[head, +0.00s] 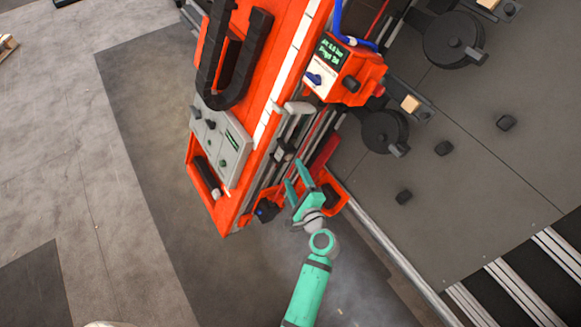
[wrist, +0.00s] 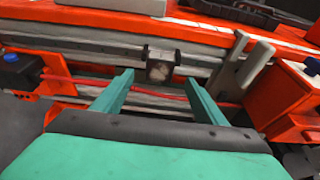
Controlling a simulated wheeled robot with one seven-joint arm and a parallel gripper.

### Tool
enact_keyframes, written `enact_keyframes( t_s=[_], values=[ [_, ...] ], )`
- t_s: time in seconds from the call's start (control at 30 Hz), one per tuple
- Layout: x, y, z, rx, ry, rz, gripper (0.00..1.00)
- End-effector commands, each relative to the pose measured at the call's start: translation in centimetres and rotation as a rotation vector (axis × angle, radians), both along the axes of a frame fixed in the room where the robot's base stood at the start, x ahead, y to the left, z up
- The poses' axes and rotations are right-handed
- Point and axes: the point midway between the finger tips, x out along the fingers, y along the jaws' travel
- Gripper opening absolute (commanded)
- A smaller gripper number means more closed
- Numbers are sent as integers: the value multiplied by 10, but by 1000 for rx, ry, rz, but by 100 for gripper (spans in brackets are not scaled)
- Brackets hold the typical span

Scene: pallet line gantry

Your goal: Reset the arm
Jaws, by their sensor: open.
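My green gripper (head: 299,182) is at the near end of the orange gantry beam (head: 293,50), close to its rail side. In the wrist view my gripper (wrist: 160,95) shows two green fingers spread apart with nothing between them. Beyond the fingertips is a small dark block with a pale face (wrist: 160,66) on the grey rail (wrist: 95,45). I cannot tell whether a finger touches anything. My green arm comes up from the bottom of the head view.
A grey control panel (head: 221,147) sits on the beam. An orange box with a blue knob (head: 345,75) is to its right. A grey upright handle (wrist: 240,65) stands right of my fingers. Open floor (head: 140,240) lies left.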

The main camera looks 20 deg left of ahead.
Motion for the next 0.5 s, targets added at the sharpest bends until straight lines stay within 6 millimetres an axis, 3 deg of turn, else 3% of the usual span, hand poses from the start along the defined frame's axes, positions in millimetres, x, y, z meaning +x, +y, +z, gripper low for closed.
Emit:
enact_keyframes(
  t_s=[0.5],
  values=[
    [-8,-5,1,0,0,1,66]
  ],
)
